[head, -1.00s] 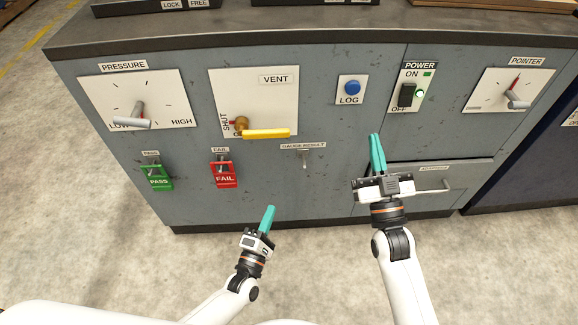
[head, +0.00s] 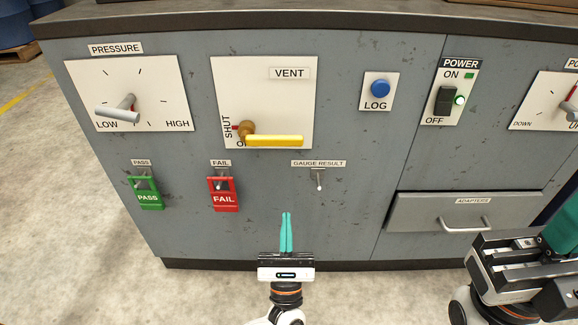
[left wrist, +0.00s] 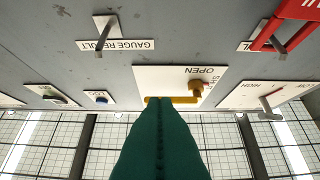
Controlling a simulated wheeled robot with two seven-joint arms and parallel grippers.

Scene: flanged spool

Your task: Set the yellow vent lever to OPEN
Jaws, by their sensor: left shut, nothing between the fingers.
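The yellow vent lever (head: 274,141) is on the white VENT plate (head: 290,98), its handle lying level and pointing right from a brass hub (head: 245,131). A red mark left of the hub is beside the SHUT label (head: 228,126). The OPEN label is mostly hidden behind the lever in the head view but shows upside down in the left wrist view (left wrist: 197,71). My left gripper (head: 286,215) is shut and empty, below the lever and apart from it in the head view. Its teal fingers cover part of the handle (left wrist: 184,100) in the left wrist view. My right gripper (head: 558,230) is partly cut off at lower right.
Red FAIL (head: 223,196) and green PASS (head: 147,196) covers are to the left. The LOG button (head: 380,89), POWER switch (head: 444,100) and adapters drawer (head: 430,212) are to the right.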

